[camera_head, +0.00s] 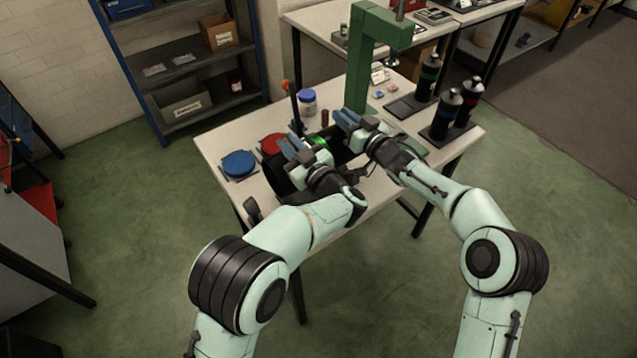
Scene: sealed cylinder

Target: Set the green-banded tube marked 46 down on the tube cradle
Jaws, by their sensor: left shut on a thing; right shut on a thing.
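A dark tube with a green band (319,141) lies between my two grippers over the front middle of the table. My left gripper (297,149) is shut on it near the green band. My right gripper (349,121) is shut on it farther right. Both wrists hide much of the tube, and no number is readable. A dark shape (277,172) shows under and left of my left gripper; it may be part of the tube cradle, but I cannot tell. Whether the tube touches anything below is hidden.
On the table (216,148), a blue disc (238,164) and red disc (271,144) lie left. A blue-lidded jar (307,101) and green post (361,75) stand behind.

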